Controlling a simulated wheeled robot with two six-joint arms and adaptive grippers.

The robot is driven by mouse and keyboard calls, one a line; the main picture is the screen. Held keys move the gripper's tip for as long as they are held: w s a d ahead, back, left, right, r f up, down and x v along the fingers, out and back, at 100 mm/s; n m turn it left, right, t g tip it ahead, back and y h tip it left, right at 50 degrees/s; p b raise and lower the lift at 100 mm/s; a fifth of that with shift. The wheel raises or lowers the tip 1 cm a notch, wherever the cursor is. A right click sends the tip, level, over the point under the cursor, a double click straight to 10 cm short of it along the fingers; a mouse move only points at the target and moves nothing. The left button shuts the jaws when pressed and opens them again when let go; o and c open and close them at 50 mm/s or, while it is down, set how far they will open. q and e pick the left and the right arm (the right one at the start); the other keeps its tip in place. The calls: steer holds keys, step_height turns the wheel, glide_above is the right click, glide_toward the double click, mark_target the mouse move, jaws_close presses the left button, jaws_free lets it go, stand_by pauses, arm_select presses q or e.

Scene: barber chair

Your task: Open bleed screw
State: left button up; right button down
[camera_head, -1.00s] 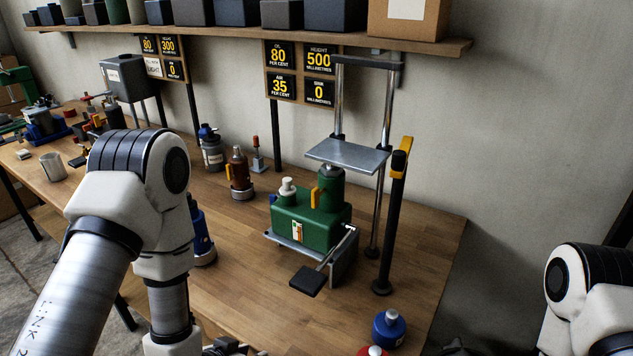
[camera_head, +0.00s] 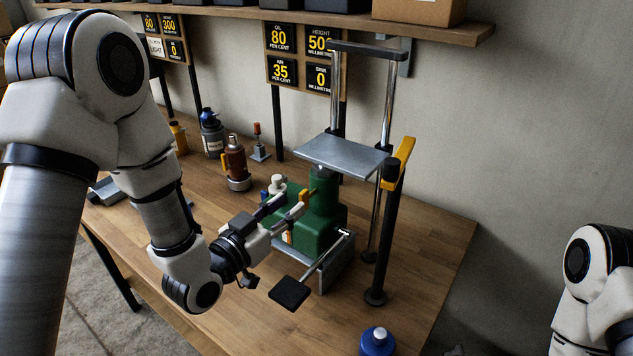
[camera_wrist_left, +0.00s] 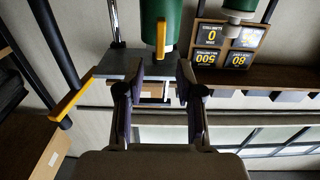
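The green hydraulic unit (camera_head: 312,235) stands on the bench under a grey plate. A small yellow lever (camera_wrist_left: 160,38) sticks out of its green cylinder (camera_head: 326,192); I cannot tell if this is the bleed screw. My left gripper (camera_head: 288,205) reaches in from the left at the unit's front. In the left wrist view the gripper (camera_wrist_left: 161,75) is open, its two fingers apart with nothing held, and the lever shows just beyond the gap between the tips. In the head view the fingers partly hide the unit's front. My right arm shows at the right edge, its gripper out of view.
A grey plate (camera_head: 343,154) hangs above the unit between chrome posts. A black post with a yellow handle (camera_head: 398,165) stands right of it. A black pedal (camera_head: 289,293) juts out in front. Boards (camera_head: 302,58) read oil 80, air 35, height 500, sink 0. A blue bottle (camera_head: 377,342) stands at front.

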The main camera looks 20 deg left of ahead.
mark_target(300, 195)
arm_select(q)
steer(key=p+x, duration=0.2)
steer(key=x, duration=0.4)
steer(key=shift+w, duration=0.25)
steer(key=shift+s+r, duration=0.1)
steer(key=shift+s, duration=0.15)
steer(key=shift+c, duration=0.7)
steer(key=shift+s, duration=0.1)
jaws_close()
steer(key=shift+a, duration=0.1)
